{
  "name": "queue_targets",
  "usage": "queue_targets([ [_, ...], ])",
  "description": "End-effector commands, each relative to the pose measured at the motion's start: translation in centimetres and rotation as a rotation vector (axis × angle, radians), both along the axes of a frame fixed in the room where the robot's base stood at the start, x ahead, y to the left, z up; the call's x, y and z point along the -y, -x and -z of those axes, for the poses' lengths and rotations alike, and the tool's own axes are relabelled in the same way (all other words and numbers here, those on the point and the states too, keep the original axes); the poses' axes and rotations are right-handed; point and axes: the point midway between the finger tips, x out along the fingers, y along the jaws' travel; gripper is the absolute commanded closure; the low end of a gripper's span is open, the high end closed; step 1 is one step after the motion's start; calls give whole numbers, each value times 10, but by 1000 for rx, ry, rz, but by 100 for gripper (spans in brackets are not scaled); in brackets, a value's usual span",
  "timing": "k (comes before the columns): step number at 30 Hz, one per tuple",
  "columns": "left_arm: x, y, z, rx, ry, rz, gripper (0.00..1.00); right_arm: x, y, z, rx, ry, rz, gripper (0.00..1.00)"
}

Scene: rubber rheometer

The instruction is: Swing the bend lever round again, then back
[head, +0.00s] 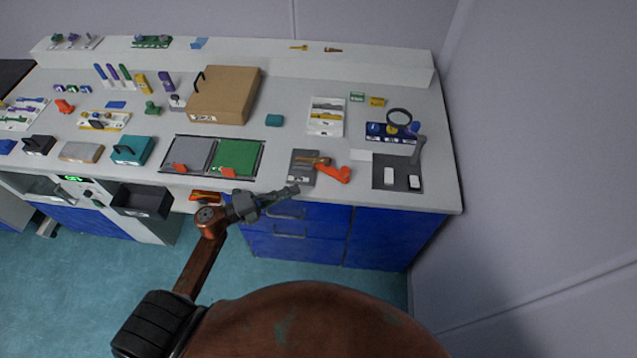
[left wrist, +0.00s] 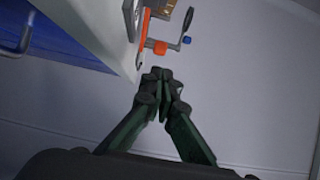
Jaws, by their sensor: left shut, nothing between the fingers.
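The bend lever (head: 333,173) is orange and lies at the right side of a small grey bending fixture (head: 303,168) near the table's front edge. An orange part that looks like the lever (left wrist: 157,46) shows in the left wrist view, beyond my fingertips and apart from them. My left gripper (head: 293,190) is at the table's front edge, just in front of the grey fixture and to the left of the lever. Its fingers are closed together and empty; they also show in the left wrist view (left wrist: 162,76). My right gripper is in neither view.
A dark mat (head: 398,184) with white pieces and a magnifier (head: 399,117) on a stand are to the right. A tray with grey and green panels (head: 216,141) lies to the left. Blue drawers (head: 290,244) with handles are below the edge.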

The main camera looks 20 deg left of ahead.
Motion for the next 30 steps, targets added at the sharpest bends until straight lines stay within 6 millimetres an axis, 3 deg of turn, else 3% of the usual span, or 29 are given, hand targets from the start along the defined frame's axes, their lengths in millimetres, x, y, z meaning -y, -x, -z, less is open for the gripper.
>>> queue_targets([
  [18, 75, -79, -3, 0, 7, -3, 100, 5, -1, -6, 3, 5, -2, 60],
  [30, 94, -99, -1, -1, 4, -3, 100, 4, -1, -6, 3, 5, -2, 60],
])
